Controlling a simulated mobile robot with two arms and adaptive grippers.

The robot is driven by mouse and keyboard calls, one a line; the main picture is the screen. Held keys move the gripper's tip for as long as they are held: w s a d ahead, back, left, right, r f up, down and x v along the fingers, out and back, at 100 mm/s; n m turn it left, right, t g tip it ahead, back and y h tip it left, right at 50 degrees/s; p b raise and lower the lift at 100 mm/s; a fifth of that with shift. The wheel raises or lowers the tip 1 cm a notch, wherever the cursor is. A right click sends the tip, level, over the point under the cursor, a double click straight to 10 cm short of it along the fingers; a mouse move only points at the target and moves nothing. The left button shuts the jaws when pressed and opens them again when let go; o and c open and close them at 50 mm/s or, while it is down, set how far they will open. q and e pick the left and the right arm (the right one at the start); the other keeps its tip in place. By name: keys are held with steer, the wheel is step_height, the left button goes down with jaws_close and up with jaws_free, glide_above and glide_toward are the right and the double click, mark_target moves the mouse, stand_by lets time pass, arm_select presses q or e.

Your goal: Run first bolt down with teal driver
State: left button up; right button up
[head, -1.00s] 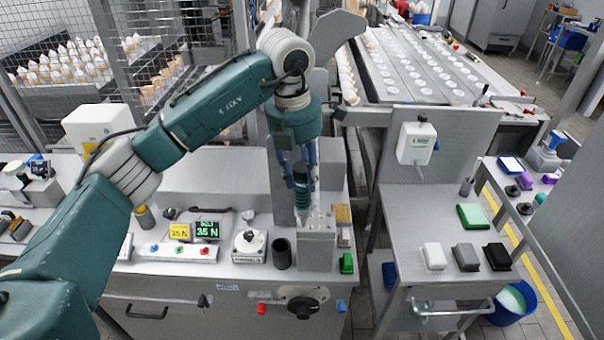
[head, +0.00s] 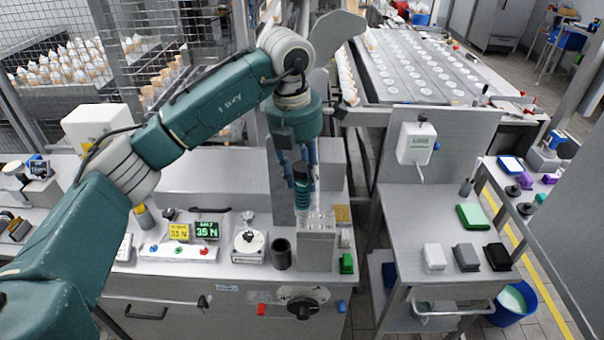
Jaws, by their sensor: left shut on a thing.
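The teal driver (head: 302,192) stands upright below my left wrist, over the grey metal block (head: 317,245) at the front of the bench. My left gripper (head: 302,168) has blue fingers and is shut around the driver's upper part. The driver's lower end is at the block's top, among small pale metal parts. I cannot make out the first bolt or tell whether the tip touches it. My right gripper is not in view.
A button panel (head: 180,252), two lit displays reading 35 N, a round dial unit (head: 249,245) and a dark cup (head: 281,254) stand left of the block. A green block (head: 346,263) lies right. The side table (head: 420,215) has free room.

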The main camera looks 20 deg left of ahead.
arm_select(q)
steer(key=shift+f+b, duration=0.35)
steer(key=shift+f, duration=0.1)
stand_by(0.3)
steer(key=shift+f+b, duration=0.35)
steer(key=shift+f, duration=0.1)
steer(key=shift+s+f, duration=0.2)
steer(key=shift+f, duration=0.1)
stand_by(1.3)
steer(key=shift+w+r, duration=0.2)
steer(key=shift+r, duration=0.3)
jaws_close()
steer(key=shift+r, duration=0.15)
